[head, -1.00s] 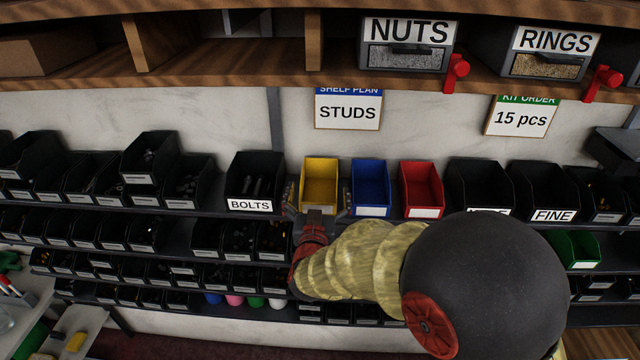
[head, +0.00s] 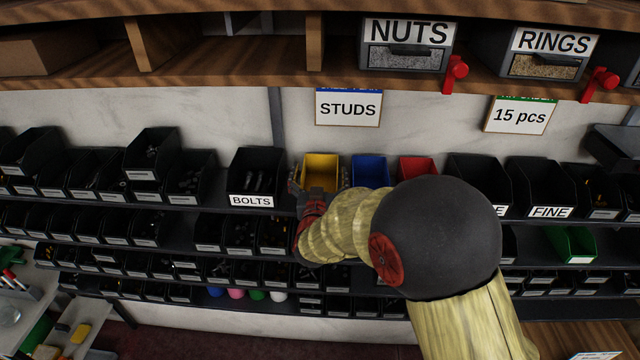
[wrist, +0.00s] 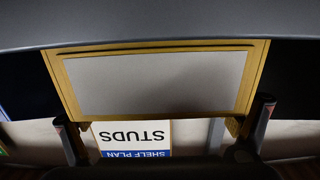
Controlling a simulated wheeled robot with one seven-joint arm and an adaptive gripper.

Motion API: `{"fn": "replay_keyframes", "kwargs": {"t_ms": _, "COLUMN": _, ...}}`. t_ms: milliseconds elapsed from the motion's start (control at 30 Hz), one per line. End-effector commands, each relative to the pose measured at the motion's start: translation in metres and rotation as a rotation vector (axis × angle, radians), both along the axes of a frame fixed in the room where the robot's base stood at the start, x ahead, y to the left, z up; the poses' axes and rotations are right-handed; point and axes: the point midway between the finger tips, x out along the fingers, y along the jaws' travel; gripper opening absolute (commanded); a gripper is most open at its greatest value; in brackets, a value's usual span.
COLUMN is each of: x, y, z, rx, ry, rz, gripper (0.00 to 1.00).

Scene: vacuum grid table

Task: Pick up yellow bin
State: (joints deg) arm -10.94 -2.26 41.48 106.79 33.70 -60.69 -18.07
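The yellow bin (head: 320,170) sits on the top row of the rack, between the black BOLTS bin (head: 254,178) and the blue bin (head: 370,171). My gripper (head: 319,188) is at its front, with a finger by each side; it hides the bin's lower front.
A red bin (head: 417,168) stands right of the blue one, partly behind my arm. Black bins fill the rows around. A STUDS sign (head: 348,108) hangs on the wall above. A wooden shelf (head: 220,75) with a NUTS drawer (head: 404,58) overhangs the rack.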

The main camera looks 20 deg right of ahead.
Motion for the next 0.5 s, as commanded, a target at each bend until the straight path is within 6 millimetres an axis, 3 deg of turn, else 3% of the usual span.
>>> {"fn": "replay_keyframes", "kwargs": {"t_ms": 500, "x": -0.0004, "y": -0.0001, "z": -0.0009, "rx": 0.0, "ry": 0.002, "rz": 0.0, "gripper": 0.58}}
